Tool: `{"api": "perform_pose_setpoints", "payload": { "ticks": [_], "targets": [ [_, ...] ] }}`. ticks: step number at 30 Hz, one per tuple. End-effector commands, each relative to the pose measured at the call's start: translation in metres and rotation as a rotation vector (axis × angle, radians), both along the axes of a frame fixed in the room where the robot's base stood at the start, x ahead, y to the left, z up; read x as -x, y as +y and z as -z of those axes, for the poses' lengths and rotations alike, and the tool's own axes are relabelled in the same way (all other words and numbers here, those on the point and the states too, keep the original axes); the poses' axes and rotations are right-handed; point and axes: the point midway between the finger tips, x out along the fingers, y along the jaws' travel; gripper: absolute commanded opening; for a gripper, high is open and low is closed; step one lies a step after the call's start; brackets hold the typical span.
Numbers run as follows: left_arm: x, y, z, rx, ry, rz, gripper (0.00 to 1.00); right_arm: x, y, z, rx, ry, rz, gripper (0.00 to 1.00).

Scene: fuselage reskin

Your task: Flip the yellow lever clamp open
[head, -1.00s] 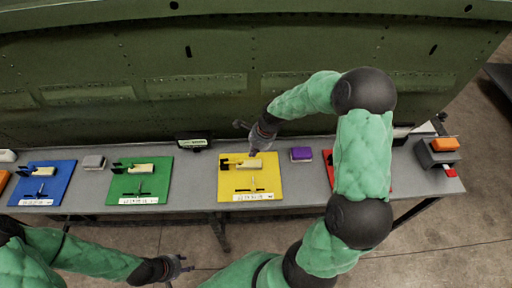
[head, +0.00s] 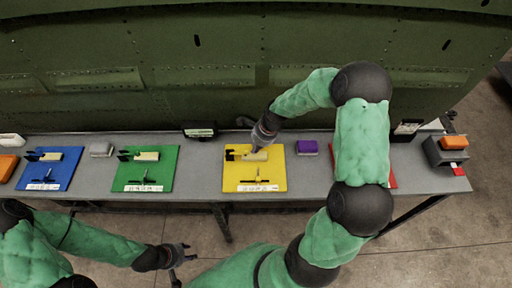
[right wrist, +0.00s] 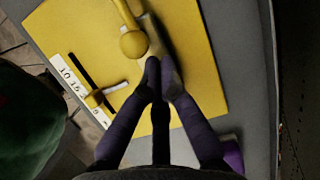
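The yellow lever clamp (head: 239,155) lies on a yellow board (head: 277,182) in the middle of the bench, with a pale block beside its dark end. In the right wrist view, the clamp's yellow handle ends in a round knob (right wrist: 134,44) and lies over a pale bar. My right gripper (head: 260,148) is low over the board at the clamp; in the right wrist view its dark fingers (right wrist: 160,65) converge just beside the knob, with nothing seen between them. Contact with the bar cannot be told. My left gripper (head: 188,252) hangs in front of the bench with its fingers apart, empty.
Green (head: 162,178) and blue (head: 65,176) boards with similar clamps lie to the left. A purple block (head: 307,147) is close right of the yellow board. My right arm partly hides a red board (head: 392,178). The green fuselage wall (head: 220,60) stands behind.

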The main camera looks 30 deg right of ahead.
Motion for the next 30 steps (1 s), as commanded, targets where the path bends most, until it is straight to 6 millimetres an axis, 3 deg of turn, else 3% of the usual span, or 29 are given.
{"api": "perform_pose_setpoints", "payload": {
  "ticks": [30],
  "targets": [
    [0.0, 0.0, -0.028, 0.0, 0.0, 0.0, 0.4, -0.005, 0.007, -0.024, 0.001, -0.001, -0.001, 0.0]
  ]
}}
